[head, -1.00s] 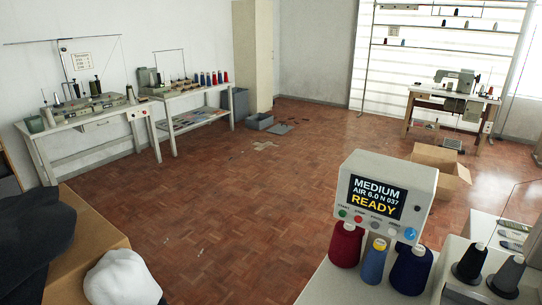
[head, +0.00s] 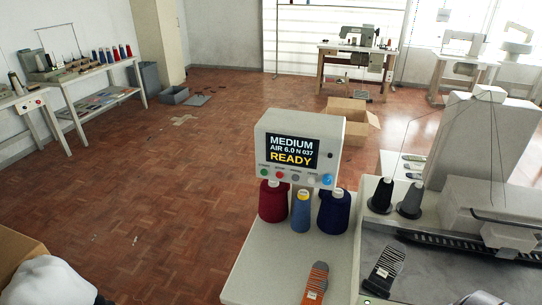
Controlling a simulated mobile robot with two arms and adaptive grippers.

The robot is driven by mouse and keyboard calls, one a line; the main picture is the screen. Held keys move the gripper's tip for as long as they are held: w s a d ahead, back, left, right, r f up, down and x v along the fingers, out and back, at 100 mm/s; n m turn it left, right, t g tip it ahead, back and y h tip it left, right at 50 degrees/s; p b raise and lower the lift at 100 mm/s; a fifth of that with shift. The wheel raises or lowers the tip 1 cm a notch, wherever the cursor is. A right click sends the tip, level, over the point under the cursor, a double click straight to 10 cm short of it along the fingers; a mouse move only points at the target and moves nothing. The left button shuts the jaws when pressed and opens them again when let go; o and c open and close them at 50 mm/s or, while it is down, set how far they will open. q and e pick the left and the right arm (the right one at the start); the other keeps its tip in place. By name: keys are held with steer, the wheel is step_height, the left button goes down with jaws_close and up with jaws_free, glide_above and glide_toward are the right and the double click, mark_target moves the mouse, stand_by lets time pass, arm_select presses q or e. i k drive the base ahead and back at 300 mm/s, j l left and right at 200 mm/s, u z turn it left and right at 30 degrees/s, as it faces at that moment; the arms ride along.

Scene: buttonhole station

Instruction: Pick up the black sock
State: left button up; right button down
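A black sock (head: 384,269) with light stripes and a white label lies flat on the grey top of the machine table, at the lower right of the head view. Nothing is seen touching the black sock.
Black and grey cones (head: 411,200) and a white machine (head: 482,140) stand beyond the sock.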

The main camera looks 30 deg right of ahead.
mark_target(391, 263)
steer(key=z, duration=2.05)
